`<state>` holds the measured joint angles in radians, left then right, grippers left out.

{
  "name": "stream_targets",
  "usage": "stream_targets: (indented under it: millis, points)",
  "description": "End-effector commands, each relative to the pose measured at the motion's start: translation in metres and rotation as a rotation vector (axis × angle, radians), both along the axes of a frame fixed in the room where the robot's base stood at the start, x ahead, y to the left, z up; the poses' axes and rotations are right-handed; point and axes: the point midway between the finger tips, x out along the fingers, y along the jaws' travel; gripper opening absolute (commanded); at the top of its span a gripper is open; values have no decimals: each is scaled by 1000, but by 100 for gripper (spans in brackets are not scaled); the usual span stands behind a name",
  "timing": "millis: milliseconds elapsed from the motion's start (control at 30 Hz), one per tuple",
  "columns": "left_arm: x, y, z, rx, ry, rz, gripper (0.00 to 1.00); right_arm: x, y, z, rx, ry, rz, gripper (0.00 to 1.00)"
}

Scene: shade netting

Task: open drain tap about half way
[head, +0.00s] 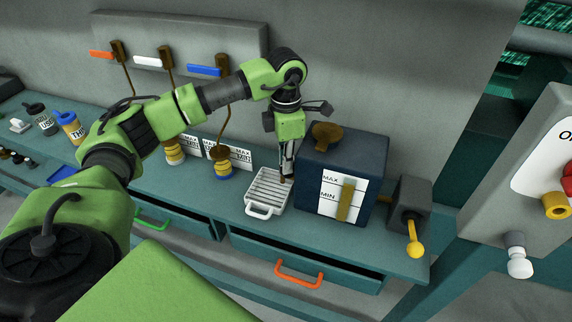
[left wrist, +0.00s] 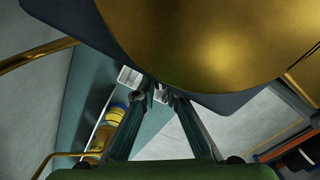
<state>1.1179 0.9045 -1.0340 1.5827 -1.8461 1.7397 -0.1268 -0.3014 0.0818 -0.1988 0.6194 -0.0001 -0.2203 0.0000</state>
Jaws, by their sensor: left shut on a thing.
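My left gripper (head: 288,172) points down at the left side of the dark blue tank (head: 311,183), above the white slotted tray (head: 267,189). Its fingers (left wrist: 156,98) are close together at their tips in the left wrist view, shut on what seems to be the drain tap. The tap is mostly hidden by the fingers; only a small brown bit shows below them in the head view, so its angle cannot be told. The tank has a brass cap (head: 327,134) on top and a MAX/MIN gauge (head: 334,193) in front. My right gripper is out of view.
A grey box (head: 408,200) with a yellow-ended lever (head: 415,249) stands right of the tank. Drawers with green and orange handles (head: 299,274) front the bench.

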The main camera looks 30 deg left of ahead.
Motion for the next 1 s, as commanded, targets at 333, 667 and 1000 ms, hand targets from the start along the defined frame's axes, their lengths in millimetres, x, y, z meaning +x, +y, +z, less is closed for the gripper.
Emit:
stream_targets:
  millis: [333, 667, 1000]
  points:
    - [2, 2, -2, 1, -5, -287, 0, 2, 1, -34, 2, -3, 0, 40]
    - [3, 2, 0, 1, -6, -509, 0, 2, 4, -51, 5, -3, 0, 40]
    - [4, 2, 1, 0, -4, -609, 0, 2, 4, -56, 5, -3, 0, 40]
